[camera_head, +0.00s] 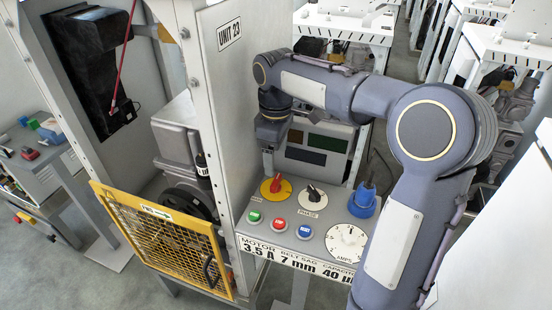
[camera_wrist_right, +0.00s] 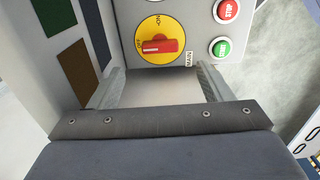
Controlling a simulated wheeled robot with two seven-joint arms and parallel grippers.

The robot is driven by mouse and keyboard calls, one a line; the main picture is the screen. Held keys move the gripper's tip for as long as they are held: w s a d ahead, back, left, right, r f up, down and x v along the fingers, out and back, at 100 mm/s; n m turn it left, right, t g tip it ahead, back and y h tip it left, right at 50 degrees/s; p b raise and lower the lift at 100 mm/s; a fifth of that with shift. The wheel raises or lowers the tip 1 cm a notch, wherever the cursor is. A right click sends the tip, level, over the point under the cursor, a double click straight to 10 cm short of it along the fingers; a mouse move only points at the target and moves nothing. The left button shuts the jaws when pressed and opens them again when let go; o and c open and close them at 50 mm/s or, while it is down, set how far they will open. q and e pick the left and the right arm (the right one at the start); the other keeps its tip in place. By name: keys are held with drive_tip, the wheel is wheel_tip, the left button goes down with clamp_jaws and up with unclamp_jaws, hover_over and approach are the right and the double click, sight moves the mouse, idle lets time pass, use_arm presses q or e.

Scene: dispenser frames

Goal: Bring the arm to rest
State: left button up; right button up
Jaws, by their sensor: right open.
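My right arm (camera_head: 400,105) comes in from the right, bent at the elbow, its forearm reaching across above the control panel. My right gripper (camera_head: 269,140) hangs down at the left end of the forearm, in front of the white side wall of the unit. In the right wrist view the gripper (camera_wrist_right: 160,86) has its two fingers wide apart with nothing between them. Beyond them is the red switch on a yellow disc (camera_wrist_right: 157,43), apart from the fingers. My left gripper is in neither view.
The panel also carries a black PHASE knob (camera_head: 310,196), green, red and blue buttons, a blue plug (camera_head: 364,201) and a white AMPS dial (camera_head: 346,241). A yellow mesh guard (camera_head: 160,240) is at lower left. The tall UNIT 23 frame (camera_head: 225,90) stands beside the gripper.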

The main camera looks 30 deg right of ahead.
idle(0.4)
drive_tip(key=shift+s+r, duration=0.1)
drive_tip(key=shift+s, duration=0.3)
drive_tip(key=s+a+f+m+t+y, duration=0.2)
drive_tip(key=s+m, duration=0.3)
drive_tip(key=s, duration=0.6)
drive_tip(key=s+a+f+m+t+y, duration=0.1)
drive_tip(key=s+a+f+m+t, duration=0.2)
drive_tip(key=s, duration=0.7)
drive_tip(key=shift+s+a+m+t+y, duration=0.3)
drive_tip(key=shift+s+a+m+y, duration=0.1)
drive_tip(key=shift+a+m, duration=0.7)
drive_tip(key=shift+a, duration=0.1)
